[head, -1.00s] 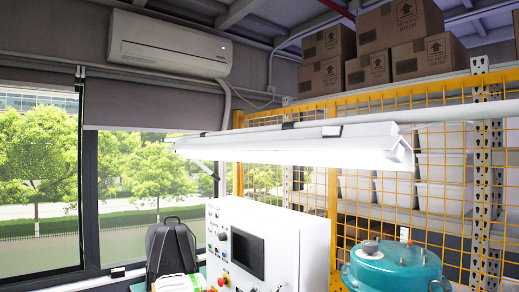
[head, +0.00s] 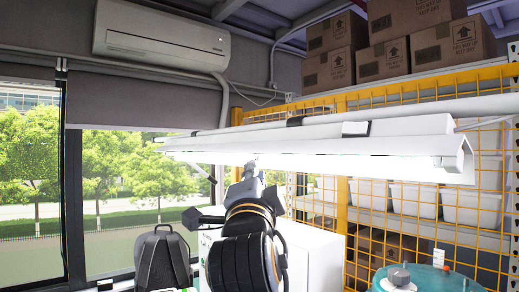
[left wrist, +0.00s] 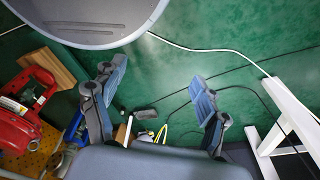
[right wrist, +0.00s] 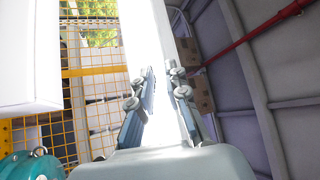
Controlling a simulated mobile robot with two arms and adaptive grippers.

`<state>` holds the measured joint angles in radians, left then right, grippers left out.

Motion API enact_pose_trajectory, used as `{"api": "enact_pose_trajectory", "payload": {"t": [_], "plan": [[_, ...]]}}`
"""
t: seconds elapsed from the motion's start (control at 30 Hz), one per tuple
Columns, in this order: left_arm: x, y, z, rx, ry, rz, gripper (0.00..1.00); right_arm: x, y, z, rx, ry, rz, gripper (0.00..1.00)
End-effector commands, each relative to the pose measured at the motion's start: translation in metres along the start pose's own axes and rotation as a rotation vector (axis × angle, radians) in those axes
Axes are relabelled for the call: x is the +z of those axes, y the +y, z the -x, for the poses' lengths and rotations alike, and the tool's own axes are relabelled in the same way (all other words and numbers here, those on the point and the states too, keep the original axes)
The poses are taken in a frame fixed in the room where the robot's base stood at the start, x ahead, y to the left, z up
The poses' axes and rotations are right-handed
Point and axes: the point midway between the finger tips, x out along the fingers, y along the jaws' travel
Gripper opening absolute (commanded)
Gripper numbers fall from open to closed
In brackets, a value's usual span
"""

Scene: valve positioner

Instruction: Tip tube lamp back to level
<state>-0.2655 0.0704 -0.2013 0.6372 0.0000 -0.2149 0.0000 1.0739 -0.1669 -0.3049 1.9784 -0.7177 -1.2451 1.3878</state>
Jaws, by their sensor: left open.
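The tube lamp (head: 330,155) is a long white fixture, lit along its underside, crossing the head view. Its gap to the pipe above widens toward the right end. My right gripper (head: 250,172) is just below the lamp's middle-left part, mostly hidden behind its own arm. In the right wrist view its fingers (right wrist: 164,95) stand fairly close together with a white bar, apparently the lamp (right wrist: 150,30), running between or behind them; contact is unclear. My left gripper (left wrist: 160,95) is open and empty, above the green floor, away from the lamp.
A white control cabinet (head: 315,255) and a teal vessel (head: 425,279) stand below the lamp. A yellow mesh fence (head: 375,225) is behind it, with cardboard boxes (head: 440,42) above. A red device (left wrist: 30,105) lies near the left gripper.

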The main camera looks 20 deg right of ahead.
Motion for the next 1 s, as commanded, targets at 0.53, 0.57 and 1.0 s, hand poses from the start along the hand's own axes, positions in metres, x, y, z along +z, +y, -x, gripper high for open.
{"api": "enact_pose_trajectory", "payload": {"t": [0.53, 0.57, 1.0], "plan": [[0.028, -0.007, 0.070, -0.007, -0.054, -0.004, 0.74, -0.003, -0.003, -0.108, 0.004, 0.001, 0.004, 0.15], [0.021, -0.007, 0.071, -0.007, -0.044, -0.003, 0.74, -0.003, -0.003, -0.112, 0.003, 0.001, 0.004, 0.15], [0.034, 0.003, 0.076, 0.004, -0.066, 0.001, 0.74, 0.000, 0.001, -0.123, 0.002, 0.000, 0.001, 0.15]]}}
